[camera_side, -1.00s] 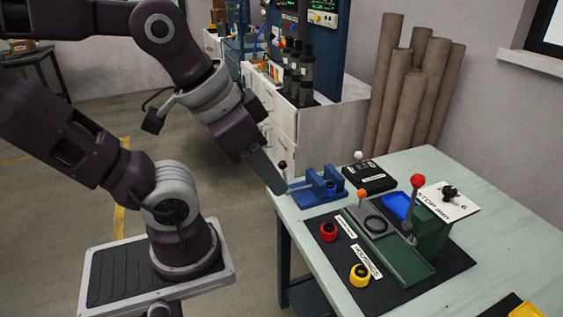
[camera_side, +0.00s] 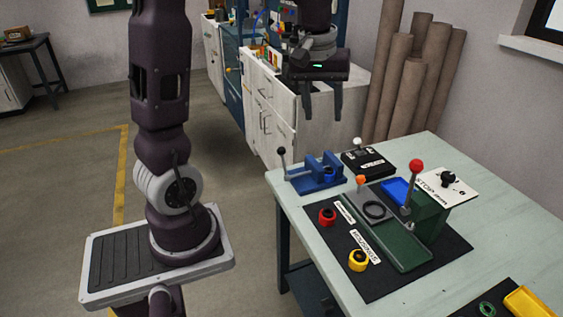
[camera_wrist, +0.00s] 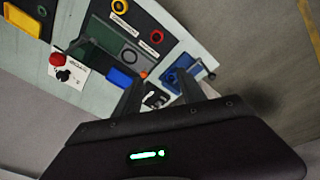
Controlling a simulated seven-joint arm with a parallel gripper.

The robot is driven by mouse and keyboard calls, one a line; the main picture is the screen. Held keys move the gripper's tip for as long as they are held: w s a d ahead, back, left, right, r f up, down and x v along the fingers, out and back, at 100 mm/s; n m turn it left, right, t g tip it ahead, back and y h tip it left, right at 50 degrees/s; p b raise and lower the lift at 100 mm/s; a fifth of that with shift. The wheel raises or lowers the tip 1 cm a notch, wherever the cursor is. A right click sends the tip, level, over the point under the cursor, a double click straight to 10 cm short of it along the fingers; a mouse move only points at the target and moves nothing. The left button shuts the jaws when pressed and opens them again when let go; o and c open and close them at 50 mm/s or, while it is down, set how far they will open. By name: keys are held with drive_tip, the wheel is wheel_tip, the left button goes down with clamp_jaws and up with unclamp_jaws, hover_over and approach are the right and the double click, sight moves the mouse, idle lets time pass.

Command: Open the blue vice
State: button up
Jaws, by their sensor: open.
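The blue vice (camera_side: 318,174) sits at the back left corner of the green table. Its lever with a black knob (camera_side: 282,151) stands up at the vice's left end. A blue ring-like part shows at the vice's right side, but I cannot tell whether it is clamped. My gripper (camera_side: 322,116) is open and empty, its fingers pointing down, above and behind the vice and clear of it. In the wrist view the vice (camera_wrist: 184,76) shows just beyond my fingers, partly hidden by one of them.
A black box with a white knob (camera_side: 364,162) stands right of the vice. A green press with a red-knobbed lever (camera_side: 416,166) stands on a black mat. Red (camera_side: 327,216) and yellow (camera_side: 358,260) rings lie in front. Brown rolls (camera_side: 420,90) lean behind the table.

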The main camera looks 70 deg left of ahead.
drive_tip(key=w+a+f+n+g, duration=0.1)
drive_tip(key=w+a+f+n, duration=0.2)
drive_tip(key=a+f, duration=0.4)
drive_tip(key=n+g, duration=0.2)
drive_tip(key=n, duration=0.3)
approach(283, 148)
drive_tip(key=w+d+f, duration=0.1)
drive_tip(key=d+f, duration=0.2)
drive_tip(key=shift+n+h, duration=0.5)
drive_tip(key=shift+n, duration=0.3)
drive_tip(key=a+f, duration=0.1)
drive_tip(key=f, duration=0.1)
drive_tip(key=s+a+f, duration=0.1)
drive_tip(key=f, duration=0.1)
drive_tip(key=a+f, duration=0.1)
drive_tip(key=f, duration=0.1)
drive_tip(key=shift+s+a+f, duration=0.15)
drive_tip(key=shift+s+a, duration=0.15)
drive_tip(key=shift+s, duration=0.1)
drive_tip(key=f, duration=0.6)
drive_tip(key=shift+s+d+f, duration=0.1)
drive_tip(key=shift+s+f, duration=0.15)
drive_tip(key=shift+s, duration=0.05)
clamp_jaws()
drive_tip(key=shift+w+r, duration=0.1)
